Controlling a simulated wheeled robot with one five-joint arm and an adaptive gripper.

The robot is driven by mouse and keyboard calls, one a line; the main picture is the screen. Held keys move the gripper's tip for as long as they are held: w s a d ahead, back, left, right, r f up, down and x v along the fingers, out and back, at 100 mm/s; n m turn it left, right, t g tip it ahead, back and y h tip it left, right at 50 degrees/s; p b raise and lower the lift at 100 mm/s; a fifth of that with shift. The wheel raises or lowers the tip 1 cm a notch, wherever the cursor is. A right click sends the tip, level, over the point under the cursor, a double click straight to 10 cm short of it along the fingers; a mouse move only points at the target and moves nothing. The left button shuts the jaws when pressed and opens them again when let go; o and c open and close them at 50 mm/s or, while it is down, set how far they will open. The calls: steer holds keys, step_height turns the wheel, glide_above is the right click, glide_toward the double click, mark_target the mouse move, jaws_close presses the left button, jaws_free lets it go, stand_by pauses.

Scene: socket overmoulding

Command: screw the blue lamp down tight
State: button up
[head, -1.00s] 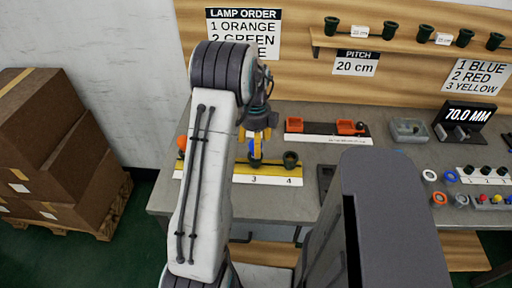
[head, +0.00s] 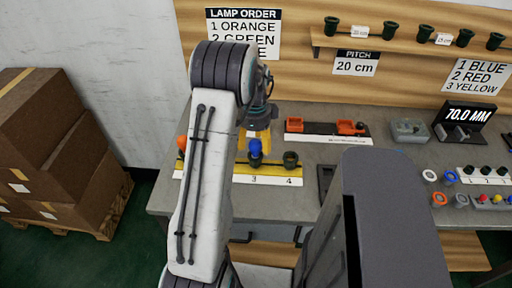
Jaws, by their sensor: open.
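The blue lamp (head: 255,146) stands upright in the dark socket (head: 255,160) at position 3 of the yellow strip (head: 270,181). How deep it sits in the socket cannot be told. My gripper (head: 254,132) is open and empty just above the lamp, with its fingers partly hidden by my arm. An orange lamp (head: 182,143) shows at the left end of the strip, partly behind my arm. An empty dark socket (head: 291,159) stands at position 4. Position 2 is hidden by my arm.
Behind the strip lies a dark board with orange parts (head: 294,125). A grey tray (head: 408,130) and a display reading 70.0 MM (head: 469,116) stand to the right. Boxes (head: 60,150) are stacked at left.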

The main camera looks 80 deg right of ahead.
steer(key=shift+n, duration=3.1)
steer(key=c, duration=1)
steer(key=shift+m, duration=1)
steer(key=o, duration=1)
steer(key=shift+r, duration=0.1)
step_height(320, 180, up, 12)
steer(key=shift+f, duration=0.1)
